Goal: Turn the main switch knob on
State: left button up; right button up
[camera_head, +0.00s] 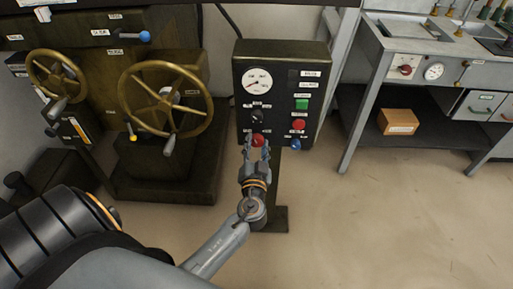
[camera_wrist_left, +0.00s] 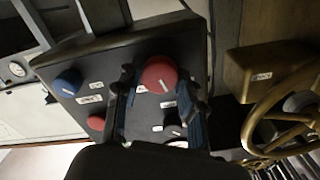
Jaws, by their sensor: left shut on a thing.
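The dark control box (camera_head: 278,58) stands on a post in the middle of the head view. A red knob (camera_head: 258,140) sits low on the left of its front, and I take it to be the main switch knob. My left gripper (camera_head: 257,147) is shut on this red knob from below. In the left wrist view the red knob (camera_wrist_left: 160,73) shows large between the fingertips of the left gripper (camera_wrist_left: 160,85). A short pale mark shows on the knob's face. Labels near it are too small to read. My right gripper is not in view.
The box also carries a gauge (camera_head: 257,82), a black knob (camera_head: 257,116), a green button (camera_head: 302,104), a red button (camera_head: 299,125) and a blue knob (camera_head: 296,144). A machine with a brass handwheel (camera_head: 145,98) stands left. A workbench (camera_head: 415,70) stands right. Floor between is clear.

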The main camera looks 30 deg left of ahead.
pick_arm(q)
jog(key=m, duration=0.2)
jog(key=shift+f+m, duration=0.1)
jog(key=shift+m, duration=2.1)
jog(key=m, duration=0.3)
jog(key=shift+m+p, duration=0.35)
jog(key=shift+m, duration=1.05)
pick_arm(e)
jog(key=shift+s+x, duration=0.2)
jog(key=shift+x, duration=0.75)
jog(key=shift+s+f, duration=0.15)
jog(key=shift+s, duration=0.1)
pick_arm(q)
jog(key=o, duration=1.2)
jog(key=shift+c, duration=0.2)
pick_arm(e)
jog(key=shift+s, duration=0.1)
